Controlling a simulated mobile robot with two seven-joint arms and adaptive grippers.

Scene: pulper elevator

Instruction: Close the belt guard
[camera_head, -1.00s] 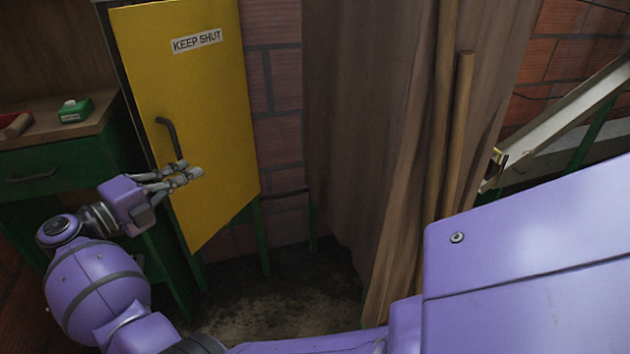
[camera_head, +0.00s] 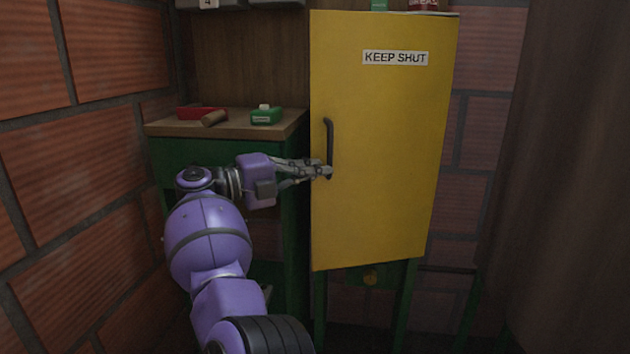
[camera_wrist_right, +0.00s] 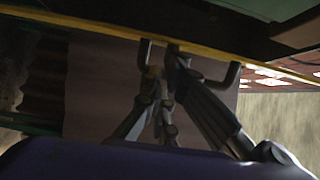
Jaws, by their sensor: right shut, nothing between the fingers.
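The belt guard is a yellow door (camera_head: 385,150) labelled "KEEP SHUT", with a dark bar handle (camera_head: 329,140) near its left edge. Its left edge looks nearer to me than its right, so it seems ajar; the exact gap is unclear. My right gripper (camera_head: 322,171) is at the handle's lower end, fingers together and empty. In the right wrist view the guard is a thin yellow strip (camera_wrist_right: 90,27), and the right fingertips (camera_wrist_right: 170,65) lie between the ends of the dark handle (camera_wrist_right: 230,76). Contact cannot be told. My left gripper is out of view.
A green cabinet with a wooden top (camera_head: 160,127) stands left of the guard, bearing a red tray (camera_head: 190,112) and a green box (camera_head: 266,116). Brick wall (camera_head: 60,180) closes the left side. A brown curtain (camera_head: 570,180) hangs at the right. Green legs (camera_head: 405,300) stand below the guard.

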